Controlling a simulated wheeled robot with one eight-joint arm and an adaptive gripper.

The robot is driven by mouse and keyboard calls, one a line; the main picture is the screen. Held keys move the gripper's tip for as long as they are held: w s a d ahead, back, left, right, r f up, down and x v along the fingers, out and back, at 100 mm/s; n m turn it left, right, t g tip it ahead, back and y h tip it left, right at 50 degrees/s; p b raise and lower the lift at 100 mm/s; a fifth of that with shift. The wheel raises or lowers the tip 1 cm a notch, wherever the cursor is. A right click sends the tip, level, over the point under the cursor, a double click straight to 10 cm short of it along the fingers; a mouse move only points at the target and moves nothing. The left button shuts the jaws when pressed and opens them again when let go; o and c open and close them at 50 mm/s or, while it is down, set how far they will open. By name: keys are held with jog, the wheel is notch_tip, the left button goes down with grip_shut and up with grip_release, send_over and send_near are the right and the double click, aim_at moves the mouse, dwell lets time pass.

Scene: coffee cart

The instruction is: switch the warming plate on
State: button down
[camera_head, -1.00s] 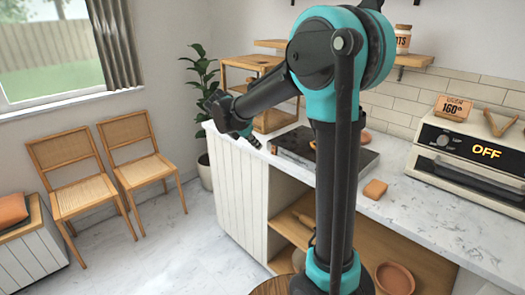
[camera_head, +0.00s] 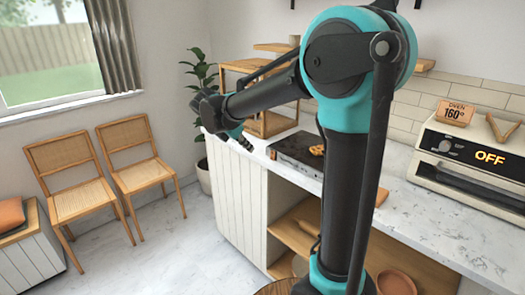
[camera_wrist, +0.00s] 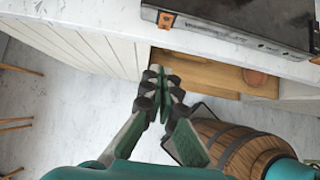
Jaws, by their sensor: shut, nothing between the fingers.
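The warming plate (camera_head: 291,147) is a dark, flat slab on the white counter, with a brown round item on it, partly hidden behind my arm. In the wrist view the plate (camera_wrist: 235,14) lies at the top, and a small switch-like part (camera_wrist: 166,19) with a reddish face shows at its left front end. Whether it is on or off I cannot tell. My gripper (camera_wrist: 165,74) is shut and empty, below and apart from the plate's front edge in that picture. In the head view my gripper (camera_head: 242,142) hangs near the counter's left end, left of the plate.
A cream oven (camera_head: 468,158) reading OFF stands at the right, with a 160° sign (camera_head: 454,112) on top. Open shelves under the counter hold a clay bowl (camera_head: 396,283). A wooden barrel (camera_wrist: 238,142) stands close below right of my gripper.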

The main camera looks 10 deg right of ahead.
jog(key=shift+f, duration=0.15)
send_near(272, 161)
notch_tip(272, 161, down, 4)
jog(key=shift+w+d+f, duration=0.2)
jog(key=shift+w+d, duration=0.2)
jog(key=shift+d, duration=0.1)
jog(key=shift+w+d+f, duration=0.2)
jog(key=shift+w+d, duration=0.2)
jog(key=shift+d, duration=0.1)
jog(key=shift+w+d, duration=0.25)
jog(key=shift+d, duration=0.1)
jog(key=shift+w+d+f, duration=0.15)
jog(key=shift+d, duration=0.1)
